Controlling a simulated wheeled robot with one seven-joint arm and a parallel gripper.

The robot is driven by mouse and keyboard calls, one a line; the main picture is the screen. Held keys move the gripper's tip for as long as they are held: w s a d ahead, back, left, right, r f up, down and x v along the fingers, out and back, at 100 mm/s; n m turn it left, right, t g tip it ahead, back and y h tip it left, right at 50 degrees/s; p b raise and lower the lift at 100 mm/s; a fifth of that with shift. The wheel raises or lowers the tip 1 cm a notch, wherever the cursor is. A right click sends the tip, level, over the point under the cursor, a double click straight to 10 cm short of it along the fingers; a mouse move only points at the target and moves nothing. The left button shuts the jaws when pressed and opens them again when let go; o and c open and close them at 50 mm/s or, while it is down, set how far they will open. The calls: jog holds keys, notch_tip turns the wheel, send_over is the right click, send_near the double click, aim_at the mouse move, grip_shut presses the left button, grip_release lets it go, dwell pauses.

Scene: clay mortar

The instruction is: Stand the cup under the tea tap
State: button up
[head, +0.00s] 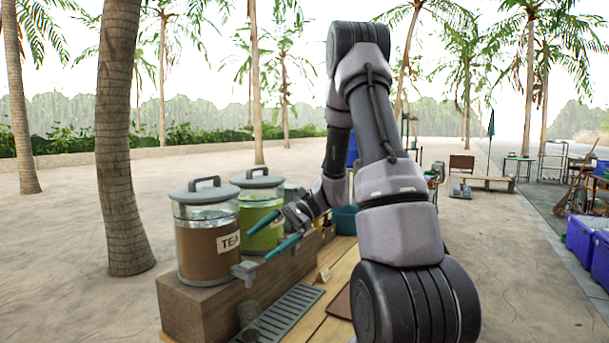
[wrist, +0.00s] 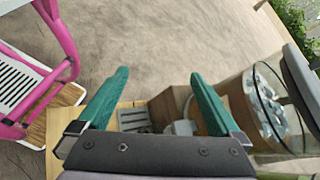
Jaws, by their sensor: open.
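The brown TEA dispenser (head: 207,245) stands on a wooden block in the head view, with its grey tap (head: 243,271) at the front. A clear cup (head: 250,314) stands upright below that tap, at the near end of the slotted drip tray (head: 292,312); its outline is faint. My gripper (head: 258,247) is open and empty, its teal fingers in front of the dispensers and above the tap's height. In the wrist view my gripper (wrist: 158,75) is spread over part of the drip tray (wrist: 135,119). I cannot make out the cup there.
A green dispenser (head: 260,218) stands behind the tea one. A teal basin (head: 345,220) sits farther back on the wooden counter. A pink-framed stool (wrist: 55,70) is at the left in the wrist view. Blue crates (head: 582,238) are at the far right.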

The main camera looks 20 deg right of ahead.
jog(key=s+d+r+n+t+h, duration=0.1)
jog(key=s+r+n+t+h, duration=0.2)
jog(key=s+r, duration=0.5)
jog(key=s+d+r+n+t+h, duration=0.2)
jog(key=s+r+n+t+h, duration=0.2)
jog(key=s+r+h, duration=0.3)
notch_tip(320, 180, up, 4)
jog(key=shift+s+d+r+t, duration=0.25)
jog(key=shift+s+t, duration=0.25)
jog(key=shift+s, duration=0.55)
